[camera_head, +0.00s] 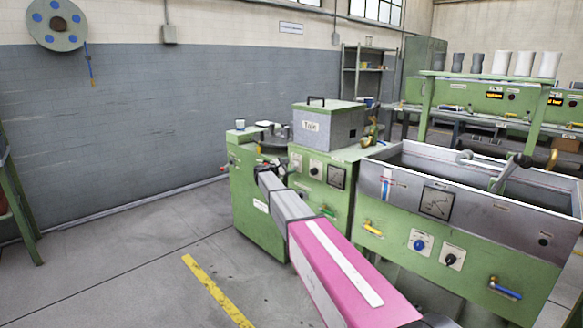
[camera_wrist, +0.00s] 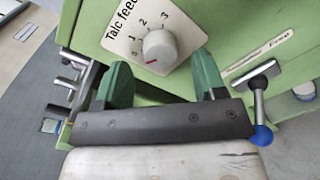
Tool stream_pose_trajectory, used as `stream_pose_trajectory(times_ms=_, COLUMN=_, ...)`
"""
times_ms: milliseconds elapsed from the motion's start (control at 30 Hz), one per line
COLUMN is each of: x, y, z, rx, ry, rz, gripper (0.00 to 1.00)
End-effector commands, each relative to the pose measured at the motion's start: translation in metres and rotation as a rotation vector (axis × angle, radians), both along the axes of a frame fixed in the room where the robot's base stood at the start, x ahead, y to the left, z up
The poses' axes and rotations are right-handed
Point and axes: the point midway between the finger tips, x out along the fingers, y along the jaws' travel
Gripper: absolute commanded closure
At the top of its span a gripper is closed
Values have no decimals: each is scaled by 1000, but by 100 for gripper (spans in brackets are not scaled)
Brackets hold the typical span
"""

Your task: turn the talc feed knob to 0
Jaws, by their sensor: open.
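In the wrist view the talc feed knob (camera_wrist: 159,46) is a round grey knob on a white plate (camera_wrist: 178,22) marked "Talc feed", with 0, 1, 2 and 3 around it. A red mark shows at the knob's lower left edge, on the side of the 0; I cannot tell whether it lines up exactly. My gripper (camera_wrist: 160,62) is open. Its two green fingers stand apart, one to the left and one to the right below the knob, with no contact visible. In the head view my arm hides most of the gripper, and the knob cannot be made out for certain.
A grey box labelled "Talc" (camera_head: 325,127) stands on the green machine (camera_head: 258,220). In the wrist view a blue-tipped lever (camera_wrist: 261,108) is right of the fingers, and metal fittings (camera_wrist: 72,84) are left. A steel trough (camera_head: 400,160) is at right. Floor at left is clear.

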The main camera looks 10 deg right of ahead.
Motion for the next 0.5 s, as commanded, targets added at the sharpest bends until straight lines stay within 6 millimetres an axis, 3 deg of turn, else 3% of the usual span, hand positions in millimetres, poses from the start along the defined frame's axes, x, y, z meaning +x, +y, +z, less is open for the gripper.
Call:
stream_pose_trajectory(times_ms=300, x=-35, y=50, z=3, rx=1, ry=0, rz=2, gripper=36)
stream_pose_trajectory(times_ms=500, x=-46, y=67, z=4, rx=1, ry=0, rz=1, gripper=36)
